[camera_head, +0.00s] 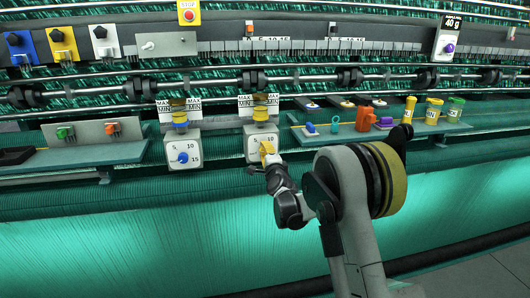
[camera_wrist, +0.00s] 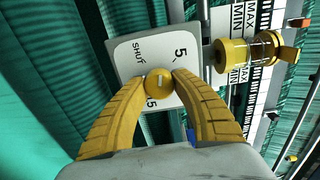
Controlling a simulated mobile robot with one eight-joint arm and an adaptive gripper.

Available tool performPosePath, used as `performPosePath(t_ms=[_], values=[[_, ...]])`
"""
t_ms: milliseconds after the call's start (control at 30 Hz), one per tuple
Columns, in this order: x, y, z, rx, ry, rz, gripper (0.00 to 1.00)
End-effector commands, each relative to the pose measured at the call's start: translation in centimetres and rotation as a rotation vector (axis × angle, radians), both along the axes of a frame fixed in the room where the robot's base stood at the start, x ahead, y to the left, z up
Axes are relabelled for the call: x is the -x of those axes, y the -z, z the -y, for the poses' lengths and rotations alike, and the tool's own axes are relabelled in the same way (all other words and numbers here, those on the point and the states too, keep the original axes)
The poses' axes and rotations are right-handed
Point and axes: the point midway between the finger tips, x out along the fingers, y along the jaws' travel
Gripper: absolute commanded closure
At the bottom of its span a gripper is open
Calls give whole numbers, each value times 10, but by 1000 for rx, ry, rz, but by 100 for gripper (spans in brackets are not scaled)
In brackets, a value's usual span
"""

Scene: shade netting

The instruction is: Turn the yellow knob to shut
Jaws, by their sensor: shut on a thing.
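The yellow knob (camera_wrist: 158,82) sits on a white dial plate (camera_wrist: 130,57) marked SHUT, 5 and 15 in the wrist view; other marks are hidden behind my fingers. The plate also shows in the head view (camera_head: 253,141), below a yellow-topped container with MIN and MAX labels. My gripper (camera_wrist: 159,84) has its two yellow fingers closed on the knob from either side. In the head view my gripper (camera_head: 267,153) reaches the plate from the lower right and largely covers the knob. I cannot tell exactly which mark the knob points to.
A similar dial with a blue knob (camera_head: 183,158) is to the left. A yellow container (camera_wrist: 240,55) is close beside the plate in the wrist view. A shelf (camera_head: 345,137) with several small coloured parts is to the right. Green threads stretch below the dials.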

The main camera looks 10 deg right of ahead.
Motion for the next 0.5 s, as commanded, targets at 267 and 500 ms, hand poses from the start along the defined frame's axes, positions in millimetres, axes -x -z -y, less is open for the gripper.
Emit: performPosePath(t_ms=[267,500], values=[[0,-1,0,261,1,1,99],[0,-2,0,478,1,1,99]])
